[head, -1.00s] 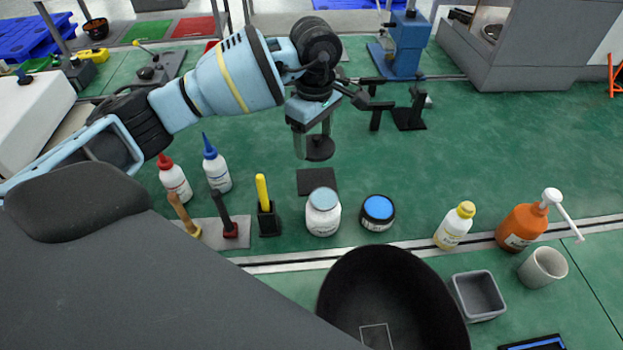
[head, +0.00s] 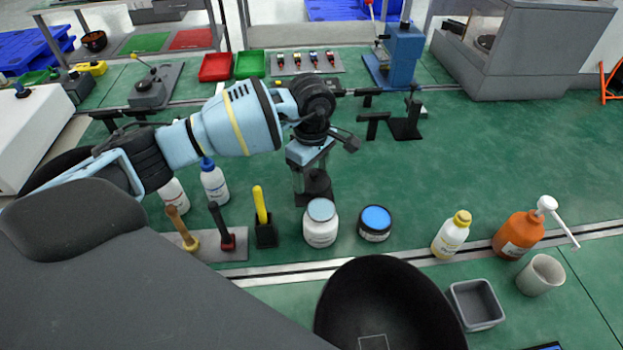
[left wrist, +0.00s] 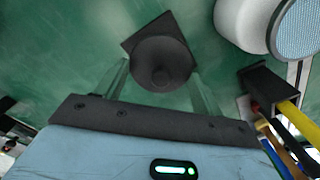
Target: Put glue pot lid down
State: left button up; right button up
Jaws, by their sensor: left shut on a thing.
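My left gripper (head: 313,177) is shut on the glue pot lid (head: 318,184), a dark round disc. In the left wrist view the lid (left wrist: 161,52) shows a knob in its middle and sits between the two clear fingers of the gripper (left wrist: 160,78). A black square pad (left wrist: 130,43) lies beneath the lid and is mostly hidden by it. The lid is close over the pad; I cannot tell whether they touch. A white jar (head: 320,229) with a pale blue top stands just in front of the pad. My right gripper is not in view.
A dark jar with a blue top (head: 375,223) stands right of the white jar. A yellow-handled tool in a black holder (head: 265,235) stands to the left, beside two handled tools on a grey plate (head: 233,254). Two bottles stand behind them. Green table (head: 460,150) is clear to the right.

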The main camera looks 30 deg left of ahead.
aim_at(311, 179)
pick_arm(q)
jog(key=shift+f, duration=1.55)
jog(key=o, duration=1)
jog(key=shift+r, duration=0.1)
jog(key=shift+c, duration=0.2)
notch_tip(311, 179, up, 12)
jog(key=shift+r, duration=0.15)
